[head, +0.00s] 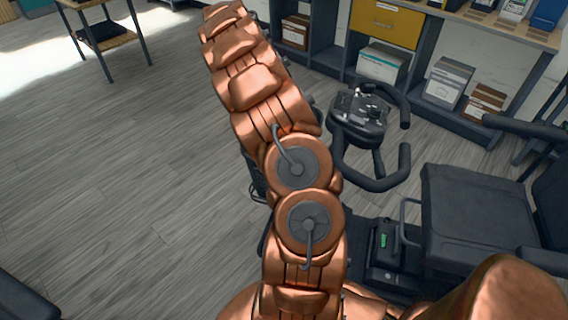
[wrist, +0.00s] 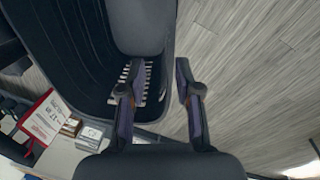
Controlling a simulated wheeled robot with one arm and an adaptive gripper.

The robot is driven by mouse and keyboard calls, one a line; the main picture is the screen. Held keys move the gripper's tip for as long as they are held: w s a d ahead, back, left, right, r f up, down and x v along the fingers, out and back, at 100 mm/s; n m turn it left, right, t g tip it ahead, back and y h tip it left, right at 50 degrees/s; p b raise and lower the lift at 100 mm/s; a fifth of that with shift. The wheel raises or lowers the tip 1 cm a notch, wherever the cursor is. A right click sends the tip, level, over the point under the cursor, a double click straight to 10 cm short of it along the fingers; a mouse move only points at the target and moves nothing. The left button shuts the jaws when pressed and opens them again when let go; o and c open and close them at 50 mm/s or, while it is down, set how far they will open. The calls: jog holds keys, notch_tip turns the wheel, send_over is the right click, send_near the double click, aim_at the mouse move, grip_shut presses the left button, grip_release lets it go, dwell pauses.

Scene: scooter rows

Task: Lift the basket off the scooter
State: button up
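The scooter (head: 385,165) stands right of centre in the head view, with looped black handlebars, a console and a black seat (head: 470,220). In the wrist view a large dark, rounded, tub-like shape, seemingly the basket (wrist: 90,70), fills the upper left, with pale slats showing inside. My gripper (wrist: 158,78) is open at its right-hand edge. The left finger lies over the inner side and the right finger over the outer side, by the floor. I cannot tell whether either finger touches. In the head view my arm hides the basket area, and my gripper cannot be made out.
Shelves with boxes (head: 383,65) and a yellow drawer (head: 385,22) line the back right. A small table (head: 100,35) stands at the back left. The wood floor (head: 110,170) left of my arm is clear. A dark object (head: 25,298) is at the lower left corner.

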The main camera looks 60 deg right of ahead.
jog(key=f, duration=0.1)
jog(key=d, duration=0.1)
jog(key=f, duration=0.1)
jog(key=shift+w+d+f, duration=0.25)
jog(key=shift+d+f, duration=0.05)
jog(key=shift+d, duration=0.05)
notch_tip(320, 180, down, 2)
jog(key=shift+s+f, duration=0.1)
jog(key=shift+d+f+p, duration=0.1)
jog(key=shift+f+p, duration=0.35)
jog(key=shift+f, duration=2.4)
grip_shut()
